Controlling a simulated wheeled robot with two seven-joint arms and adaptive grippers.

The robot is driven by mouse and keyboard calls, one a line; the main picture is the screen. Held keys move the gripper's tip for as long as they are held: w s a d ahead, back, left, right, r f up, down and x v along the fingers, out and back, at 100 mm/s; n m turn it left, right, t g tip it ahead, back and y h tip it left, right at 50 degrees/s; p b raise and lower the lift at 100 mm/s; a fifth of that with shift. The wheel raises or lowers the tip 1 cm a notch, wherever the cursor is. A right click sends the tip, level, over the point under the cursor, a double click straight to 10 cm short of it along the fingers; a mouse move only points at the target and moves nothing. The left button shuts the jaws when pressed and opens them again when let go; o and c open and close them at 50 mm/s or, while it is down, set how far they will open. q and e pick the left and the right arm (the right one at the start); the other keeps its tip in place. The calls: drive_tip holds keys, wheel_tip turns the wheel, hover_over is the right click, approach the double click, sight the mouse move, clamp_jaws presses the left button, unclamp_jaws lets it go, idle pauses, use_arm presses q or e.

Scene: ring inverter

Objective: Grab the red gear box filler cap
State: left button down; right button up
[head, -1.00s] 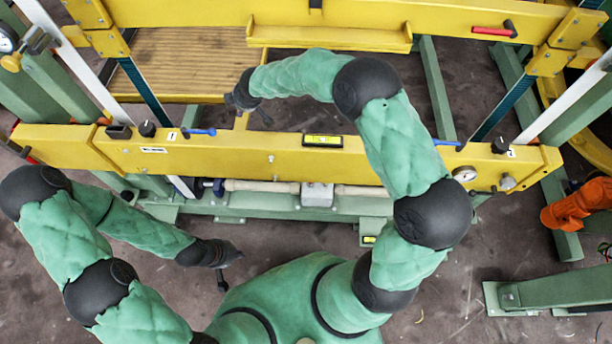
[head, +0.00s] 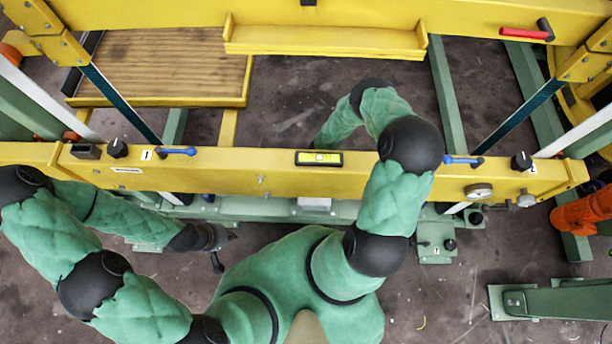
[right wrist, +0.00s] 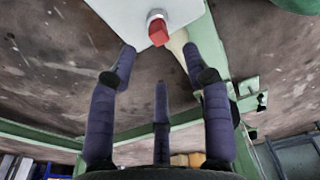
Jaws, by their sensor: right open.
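The red gear box filler cap (right wrist: 159,33) sits on a pale collar (right wrist: 156,14) on the white gear box (right wrist: 122,14), at the top of the right wrist view. My right gripper (right wrist: 159,60) is open and empty, its three fingers pointing toward the cap. The cap lies just beyond the fingertips, between the two outer ones in the picture, with no clear contact. In the head view the gear box (head: 315,203) shows below the yellow beam; the cap and right gripper are hidden there. My left gripper (head: 217,262) hangs low at left, too small to judge.
The yellow front beam (head: 225,170) carries a level (head: 319,158), blue handles (head: 177,151) and a gauge (head: 478,191). My right arm reaches over this beam. A green frame rail (head: 250,207) runs beneath. A green stand (head: 435,241) stands right of my arm.

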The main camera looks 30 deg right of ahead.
drive_tip(key=shift+w+a+f+b, duration=0.15)
drive_tip(key=shift+f+b, duration=0.35)
drive_tip(key=shift+f, duration=1.05)
drive_tip(key=f+b, duration=0.2)
drive_tip(key=f, duration=0.1)
drive_tip(key=f+b, duration=0.1)
drive_tip(key=f, duration=0.1)
drive_tip(key=shift+w+a, duration=0.25)
drive_tip(key=shift+w, duration=0.05)
drive_tip(key=c, duration=0.9)
